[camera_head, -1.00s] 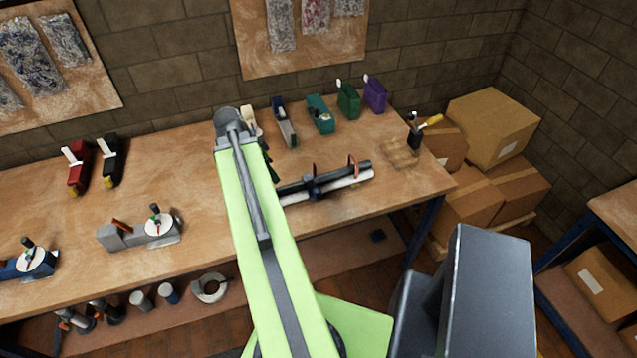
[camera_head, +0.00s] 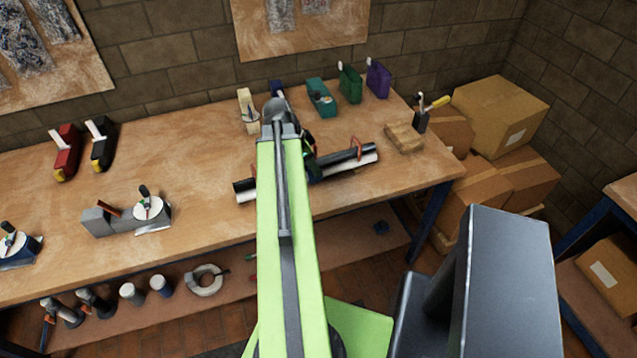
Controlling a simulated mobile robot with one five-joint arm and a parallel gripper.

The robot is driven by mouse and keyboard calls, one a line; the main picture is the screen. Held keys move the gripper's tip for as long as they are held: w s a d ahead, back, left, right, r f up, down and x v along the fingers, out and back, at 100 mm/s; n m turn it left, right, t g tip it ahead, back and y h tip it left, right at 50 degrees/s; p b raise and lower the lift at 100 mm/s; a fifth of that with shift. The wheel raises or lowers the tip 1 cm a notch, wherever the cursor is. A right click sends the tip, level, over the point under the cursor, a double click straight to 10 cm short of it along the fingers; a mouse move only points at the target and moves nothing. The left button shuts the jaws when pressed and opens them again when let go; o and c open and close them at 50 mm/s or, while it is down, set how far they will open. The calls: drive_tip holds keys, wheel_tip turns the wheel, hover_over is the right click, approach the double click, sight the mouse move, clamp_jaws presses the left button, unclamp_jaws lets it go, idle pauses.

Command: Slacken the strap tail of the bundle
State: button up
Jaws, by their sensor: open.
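The bundle (camera_head: 345,160) lies on the workbench: a black bar and a white tube side by side, running behind my arm with both ends showing. A red-orange loop (camera_head: 358,146) stands up near its right end, and a smaller red-orange piece shows near its left end. A dark block sits around its middle, partly covered. I cannot make out the strap tail. My gripper (camera_head: 309,150) is open, just right of the arm's far end, over the bundle's middle. It is mostly hidden and small, and I cannot tell whether it touches anything.
A teal tool (camera_head: 320,97), a green box (camera_head: 350,84) and a purple box (camera_head: 377,79) stand along the wall. A tan block (camera_head: 404,138) and a dark cup (camera_head: 421,121) are right of the bundle. A grey clamp-like fixture (camera_head: 128,214) stands left. Bench between is clear.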

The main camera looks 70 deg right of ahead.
drive_tip(key=b+x, duration=0.3)
drive_tip(key=x, duration=0.2)
drive_tip(key=shift+f, duration=0.2)
drive_tip(key=shift+r, duration=0.1)
drive_tip(key=shift+c, duration=0.2)
clamp_jaws()
drive_tip(key=shift+d, duration=0.1)
idle(0.8)
